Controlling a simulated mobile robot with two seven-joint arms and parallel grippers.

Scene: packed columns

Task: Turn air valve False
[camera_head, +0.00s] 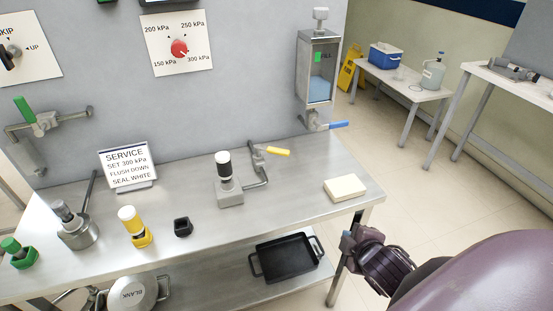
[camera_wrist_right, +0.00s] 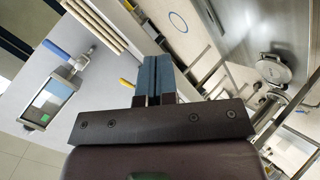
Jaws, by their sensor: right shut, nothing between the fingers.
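No part is labelled as the air valve. A green-handled valve (camera_head: 24,110) is on the wall pipe at left. A yellow-handled valve (camera_head: 277,151) is on a pipe at the bench's back; its handle shows in the wrist view (camera_wrist_right: 127,83). A blue-handled valve (camera_head: 338,125) is under the wall tank, also seen in the wrist view (camera_wrist_right: 56,49). A red pressure knob (camera_head: 180,48) is on a wall plate marked 150 to 300 kPa. My right gripper (camera_head: 348,243) is shut and empty off the bench's right front corner, touching no valve; its fingers show in the wrist view (camera_wrist_right: 155,78).
The bench (camera_head: 285,190) carries a service sign (camera_head: 128,165), a black-and-white bottle (camera_head: 224,168), a yellow bottle (camera_head: 132,222), a small black cup (camera_head: 183,227) and a cream block (camera_head: 345,188). A black tray (camera_head: 286,260) is on the lower shelf.

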